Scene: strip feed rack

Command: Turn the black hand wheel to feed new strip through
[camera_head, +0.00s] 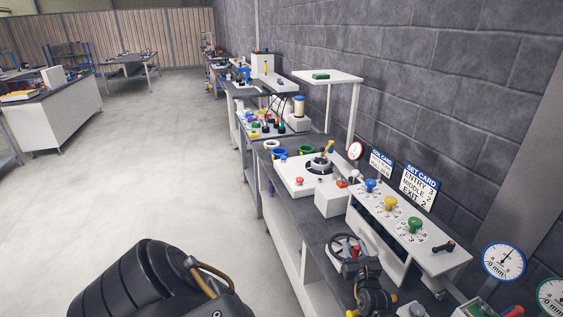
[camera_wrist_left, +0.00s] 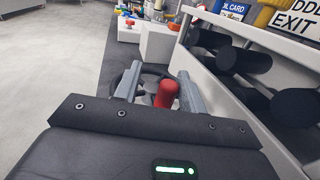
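The black hand wheel (camera_head: 344,246) is at the front of the bench, left of the knob panel. A red handle (camera_wrist_left: 166,94) is at the wheel, and the wheel's dark rim (camera_wrist_left: 152,76) shows behind it in the left wrist view. My left gripper (camera_head: 362,268) is over the wheel's near side. In the left wrist view its two fingers (camera_wrist_left: 160,88) stand apart on either side of the red handle. The handle is close to the right finger, with a gap to the left one. My right gripper is not in view.
A white panel (camera_head: 440,262) with blue, yellow and green knobs stands right of the wheel. Above it, the set card (camera_head: 418,187) reads ENTRY 3, MIDDLE 2, EXIT 2. A white box (camera_head: 331,203) sits behind the wheel. Dials (camera_head: 503,261) are at the right. The floor left is clear.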

